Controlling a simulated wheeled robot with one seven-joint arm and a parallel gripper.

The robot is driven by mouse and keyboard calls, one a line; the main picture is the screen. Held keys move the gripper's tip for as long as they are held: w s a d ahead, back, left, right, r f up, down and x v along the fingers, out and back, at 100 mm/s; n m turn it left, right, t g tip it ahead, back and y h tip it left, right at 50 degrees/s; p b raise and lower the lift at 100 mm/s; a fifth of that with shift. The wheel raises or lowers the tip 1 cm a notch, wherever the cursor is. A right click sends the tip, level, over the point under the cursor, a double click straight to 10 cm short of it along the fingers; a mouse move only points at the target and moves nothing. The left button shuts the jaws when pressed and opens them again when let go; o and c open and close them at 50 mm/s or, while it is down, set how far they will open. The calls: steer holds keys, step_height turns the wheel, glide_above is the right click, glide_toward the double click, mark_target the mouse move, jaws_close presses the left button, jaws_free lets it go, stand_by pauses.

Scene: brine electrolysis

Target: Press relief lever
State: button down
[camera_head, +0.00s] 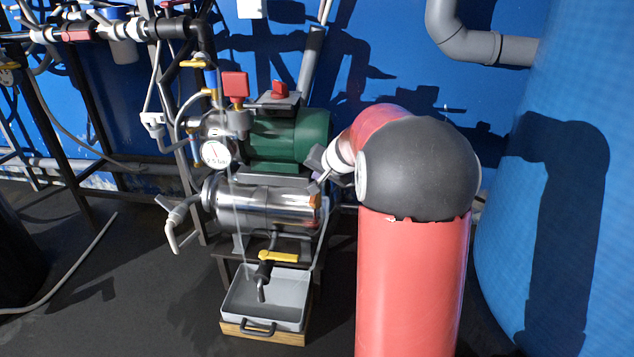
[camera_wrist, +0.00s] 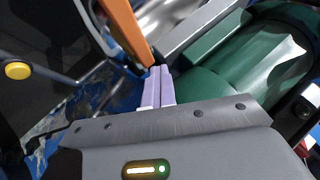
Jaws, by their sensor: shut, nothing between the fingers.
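An orange lever (camera_head: 315,201) sits at the right end of the shiny steel cylinder (camera_head: 262,204); I take it for the relief lever. In the wrist view an orange bar (camera_wrist: 127,30) slants down from the top, its lower end close to my fingertips. My gripper (camera_head: 318,178) is just above the lever in the head view, at the cylinder's right end. In the wrist view its lilac fingers (camera_wrist: 157,86) are together, with nothing between them. I cannot tell whether the fingertips touch the orange bar.
A green motor (camera_head: 290,140) stands behind the cylinder. A pressure gauge (camera_head: 215,153) is at the left. A yellow-handled tap (camera_head: 278,256) hangs over a grey tray (camera_head: 241,314). A large blue tank (camera_head: 545,230) fills the right side. Pipes and hoses crowd the upper left.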

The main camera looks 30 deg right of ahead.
steer(key=shift+s+a+f+b, duration=0.1)
steer(key=shift+f+b, duration=0.25)
steer(key=shift+f, duration=0.4)
steer(key=shift+s+a+f+b, duration=0.1)
steer(key=shift+f+b, duration=0.25)
steer(key=shift+f, duration=0.35)
stand_by(0.5)
steer(key=shift+r, duration=0.2)
steer(key=shift+a+r+p, duration=0.1)
steer(key=shift+r+p, duration=0.55)
steer(key=shift+r, duration=0.2)
step_height(320, 180, up, 5)
steer(key=p, duration=0.3)
steer(key=shift+p, duration=0.3)
steer(key=shift+r, duration=0.25)
